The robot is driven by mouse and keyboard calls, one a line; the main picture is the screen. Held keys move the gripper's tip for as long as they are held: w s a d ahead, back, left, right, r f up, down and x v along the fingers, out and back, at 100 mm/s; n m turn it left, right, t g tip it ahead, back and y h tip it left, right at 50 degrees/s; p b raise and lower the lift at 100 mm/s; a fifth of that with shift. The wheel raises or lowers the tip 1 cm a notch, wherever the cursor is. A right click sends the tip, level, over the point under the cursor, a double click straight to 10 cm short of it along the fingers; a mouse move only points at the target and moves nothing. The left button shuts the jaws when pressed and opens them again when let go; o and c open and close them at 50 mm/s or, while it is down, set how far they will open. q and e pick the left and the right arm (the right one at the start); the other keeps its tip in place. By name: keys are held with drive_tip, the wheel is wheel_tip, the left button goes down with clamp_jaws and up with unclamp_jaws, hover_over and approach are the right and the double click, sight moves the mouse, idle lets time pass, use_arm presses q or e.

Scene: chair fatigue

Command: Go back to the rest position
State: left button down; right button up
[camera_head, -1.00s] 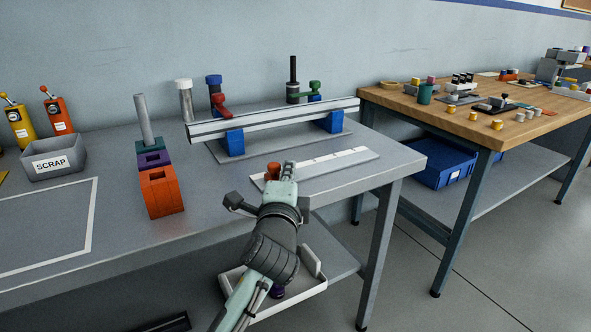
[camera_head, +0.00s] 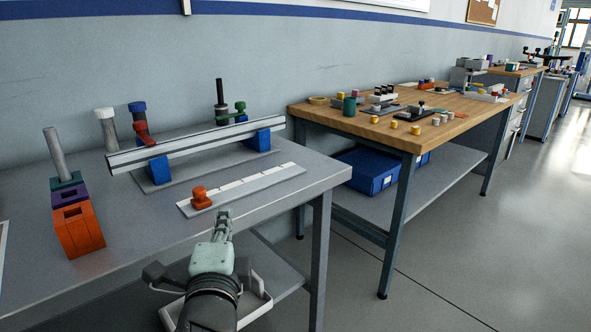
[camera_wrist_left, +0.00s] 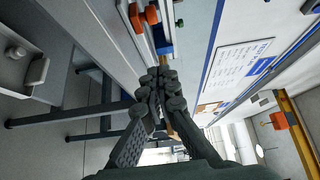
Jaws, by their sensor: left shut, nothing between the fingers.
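My left gripper (camera_head: 224,216) is shut and empty in the head view, in front of the grey table's front edge near its right corner. It also shows in the left wrist view (camera_wrist_left: 160,82), with its fingers together. A white marked strip (camera_head: 245,190) lies on the grey table (camera_head: 135,235) just beyond the gripper, with an orange-red knobbed piece (camera_head: 202,198) at its left end. The gripper is apart from both in the head view. My right gripper is not in view.
A long metal rail (camera_head: 195,144) on blue blocks stands behind the strip. An orange block stack (camera_head: 79,230) stands at the left. A white tray (camera_head: 255,304) is below the table edge. A wooden bench (camera_head: 455,118) stands to the right, with open floor (camera_head: 470,240) in front.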

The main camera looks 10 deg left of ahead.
use_arm(q)
drive_tip(key=s+a+f+n+g+h, duration=0.1)
drive_tip(key=s+a+f+n+g, duration=0.2)
drive_tip(key=f, duration=0.8)
drive_tip(key=s+f+n+g+h, duration=0.1)
drive_tip(key=s+f+n+g, duration=0.2)
drive_tip(key=f, duration=0.9)
drive_tip(key=s+a+f+n+g+h+p, duration=0.1)
drive_tip(key=s+f+n+g, duration=0.5)
drive_tip(key=s+f, duration=0.8)
wheel_tip(320, 180, down, 3)
drive_tip(key=shift+s+a+f+n+g+h, duration=0.15)
drive_tip(key=shift+s+a+n+g+h, duration=0.25)
drive_tip(key=shift+a+g, duration=0.55)
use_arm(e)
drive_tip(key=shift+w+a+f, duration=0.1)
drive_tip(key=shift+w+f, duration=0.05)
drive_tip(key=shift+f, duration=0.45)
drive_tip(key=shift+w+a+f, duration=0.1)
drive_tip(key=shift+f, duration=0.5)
use_arm(q)
drive_tip(key=shift+w+d, duration=0.1)
drive_tip(key=shift+d, duration=0.1)
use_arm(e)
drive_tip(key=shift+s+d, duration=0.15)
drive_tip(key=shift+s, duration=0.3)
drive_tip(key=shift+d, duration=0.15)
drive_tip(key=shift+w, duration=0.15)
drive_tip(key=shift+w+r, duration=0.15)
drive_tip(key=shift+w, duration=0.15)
